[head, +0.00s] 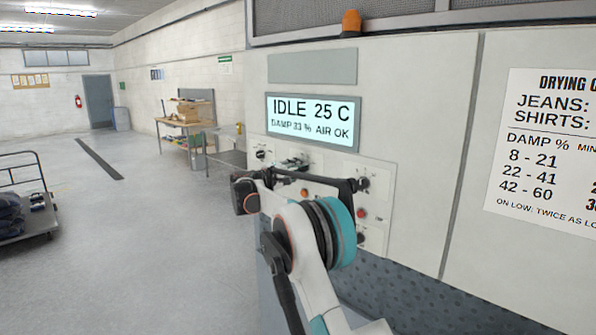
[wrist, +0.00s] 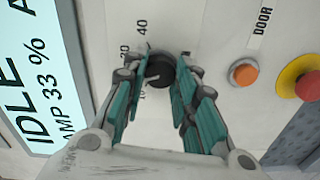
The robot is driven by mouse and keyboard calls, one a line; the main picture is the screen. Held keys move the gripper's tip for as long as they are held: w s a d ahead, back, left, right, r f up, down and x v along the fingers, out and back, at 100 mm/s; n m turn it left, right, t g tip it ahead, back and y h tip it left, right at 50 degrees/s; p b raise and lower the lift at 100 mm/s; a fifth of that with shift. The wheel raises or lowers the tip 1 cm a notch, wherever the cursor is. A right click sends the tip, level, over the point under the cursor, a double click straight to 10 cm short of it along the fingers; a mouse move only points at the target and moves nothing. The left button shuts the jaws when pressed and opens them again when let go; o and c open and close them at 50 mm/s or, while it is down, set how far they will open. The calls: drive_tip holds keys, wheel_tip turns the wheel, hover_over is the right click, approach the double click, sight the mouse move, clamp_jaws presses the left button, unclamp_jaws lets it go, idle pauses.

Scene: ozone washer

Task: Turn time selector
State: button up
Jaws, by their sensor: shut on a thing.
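The time selector appears to be the black round knob (wrist: 160,71) with printed numbers around it, of which 40 and 20 can be read in the wrist view. My gripper (wrist: 161,88) has its teal fingers on either side of this knob and is shut on it. The fingers cover part of the dial marks, and I cannot tell the knob's exact setting. In the head view my arm hides much of the control panel (head: 377,202), and the knob itself cannot be made out there.
The display (head: 313,121) reads IDLE 25 C, DAMP 33 %, AIR OK. In the wrist view an orange button (wrist: 243,73) by the DOOR label and a red button (wrist: 308,85) on yellow lie right of the knob. A drying chart (head: 545,150) hangs at right.

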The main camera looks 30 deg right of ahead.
idle(0.3)
drive_tip(key=o, duration=1.1)
drive_tip(key=shift+w, duration=0.1)
drive_tip(key=v, duration=1.2)
